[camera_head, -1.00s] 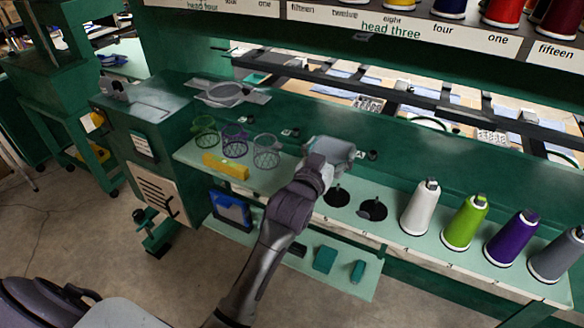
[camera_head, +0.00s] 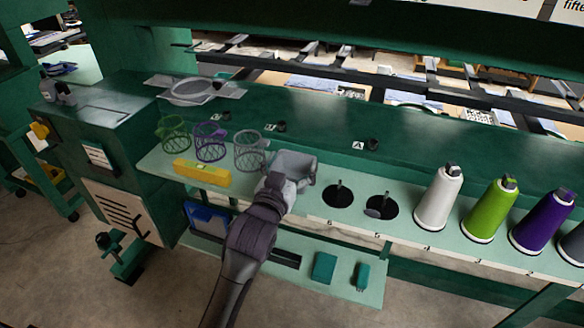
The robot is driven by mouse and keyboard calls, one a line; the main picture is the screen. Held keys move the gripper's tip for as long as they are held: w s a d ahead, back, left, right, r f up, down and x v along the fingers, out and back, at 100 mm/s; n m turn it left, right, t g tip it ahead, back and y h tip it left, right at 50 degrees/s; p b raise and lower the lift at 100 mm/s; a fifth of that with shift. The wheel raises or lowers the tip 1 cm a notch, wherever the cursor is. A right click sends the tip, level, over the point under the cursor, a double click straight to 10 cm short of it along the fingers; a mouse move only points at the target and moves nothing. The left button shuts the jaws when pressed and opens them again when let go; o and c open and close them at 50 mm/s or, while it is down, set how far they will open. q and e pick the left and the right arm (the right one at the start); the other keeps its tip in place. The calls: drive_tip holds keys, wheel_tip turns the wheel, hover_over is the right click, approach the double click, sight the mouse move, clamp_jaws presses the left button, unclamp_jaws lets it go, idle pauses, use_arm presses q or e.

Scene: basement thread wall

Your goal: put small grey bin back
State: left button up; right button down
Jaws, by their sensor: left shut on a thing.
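The small grey bin (camera_head: 300,160) is a light grey open tray at the back of the pale green shelf (camera_head: 318,212), right of the grey mesh cup. My left gripper (camera_head: 280,182) is at its front side and shut on it. The gripper and wrist hide part of the bin's front and underside. I cannot tell whether the bin touches the shelf. My right gripper is not in view.
Green (camera_head: 173,134), purple (camera_head: 210,142) and grey (camera_head: 250,150) mesh cups stand left of the bin, behind a yellow block (camera_head: 202,173).

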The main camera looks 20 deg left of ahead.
use_arm(q)
drive_tip(key=shift+s+d+r, duration=0.1)
drive_tip(key=shift+s, duration=0.15)
drive_tip(key=o, duration=0.8)
drive_tip(key=shift+w, duration=0.1)
drive_tip(key=shift+c, duration=0.2)
drive_tip(key=s+b, duration=0.1)
drive_tip(key=s, duration=1.1)
drive_tip(key=shift+a, duration=0.25)
